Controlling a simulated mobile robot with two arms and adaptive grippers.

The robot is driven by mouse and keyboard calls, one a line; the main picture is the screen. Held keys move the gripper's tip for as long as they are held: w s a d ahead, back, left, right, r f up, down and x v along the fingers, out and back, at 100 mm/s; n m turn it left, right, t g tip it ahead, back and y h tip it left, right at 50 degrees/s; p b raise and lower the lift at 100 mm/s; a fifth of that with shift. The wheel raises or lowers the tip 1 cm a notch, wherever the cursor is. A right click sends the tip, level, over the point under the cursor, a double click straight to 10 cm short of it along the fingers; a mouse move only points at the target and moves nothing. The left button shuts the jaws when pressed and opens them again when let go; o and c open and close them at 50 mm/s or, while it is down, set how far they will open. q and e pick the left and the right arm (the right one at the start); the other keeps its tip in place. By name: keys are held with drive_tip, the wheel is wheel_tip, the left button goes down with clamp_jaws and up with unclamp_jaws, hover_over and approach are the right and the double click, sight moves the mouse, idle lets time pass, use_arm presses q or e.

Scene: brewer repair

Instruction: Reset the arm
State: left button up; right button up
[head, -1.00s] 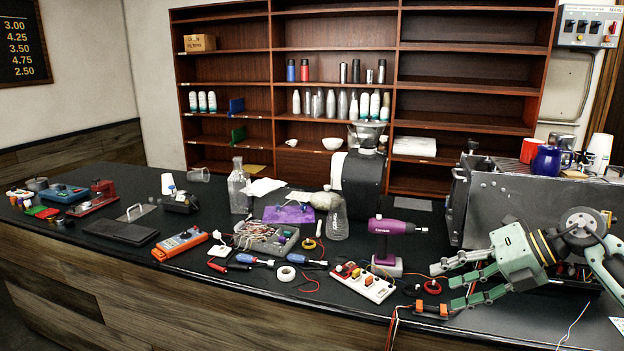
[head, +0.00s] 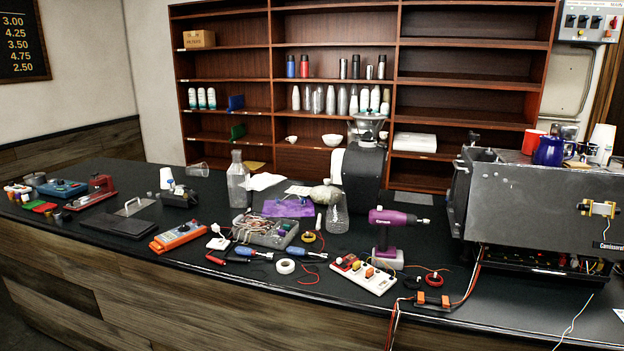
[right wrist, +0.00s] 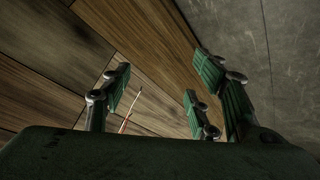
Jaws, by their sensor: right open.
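My right gripper (right wrist: 165,95) shows in the right wrist view with its green fingers spread apart and nothing between them. Behind the fingers are the wooden counter front and a grey surface. A thin wire (right wrist: 132,110) hangs in front of the wood, beyond the fingers. Neither my right gripper nor my left gripper is in the head view. The arm is also out of the head view.
The espresso machine (head: 530,200) stands at the right with cups on top. The front right counter is mostly clear.

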drive_tip(key=s+a+f+m+g, duration=0.1)
drive_tip(key=s+f, duration=0.3)
drive_tip(key=s, duration=0.7)
drive_tip(key=s+a+f+m+g, duration=0.2)
drive_tip(key=s+f+g, duration=0.2)
drive_tip(key=s, duration=0.7)
drive_tip(key=s+a+f+m+g+h, duration=0.1)
drive_tip(key=s+f, duration=0.3)
drive_tip(key=s, duration=0.8)
drive_tip(key=shift+a+f+g+b, duration=0.2)
drive_tip(key=shift+a+g+b, duration=0.1)
drive_tip(key=shift+a+g, duration=0.55)
drive_tip(key=shift+w+d, duration=0.1)
